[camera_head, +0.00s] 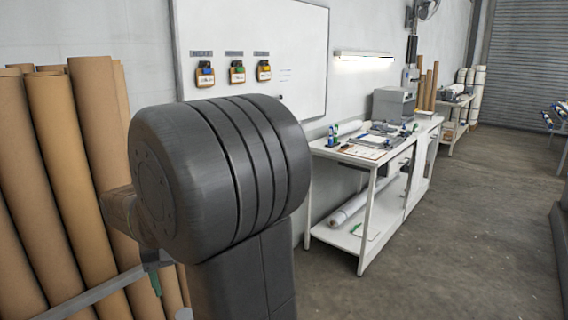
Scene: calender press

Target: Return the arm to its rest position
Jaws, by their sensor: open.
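A large dark grey joint of my arm (220,170) fills the left middle of the head view. It is a thick ribbed cylinder on a dark upright link (242,280) of mine. The joint hides part of the wall and some of the tubes behind it. I cannot make out my gripper anywhere in this view. A small dark piece with a green end (154,278) shows below the joint at the left, and I cannot tell what it is.
Tall brown cardboard tubes (65,130) stand behind a grey rail (95,293) at the left, close to my arm. A whiteboard (295,45) hangs on the wall. A white workbench (340,158) with tools stands to the right. The grey floor (460,230) beyond is clear.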

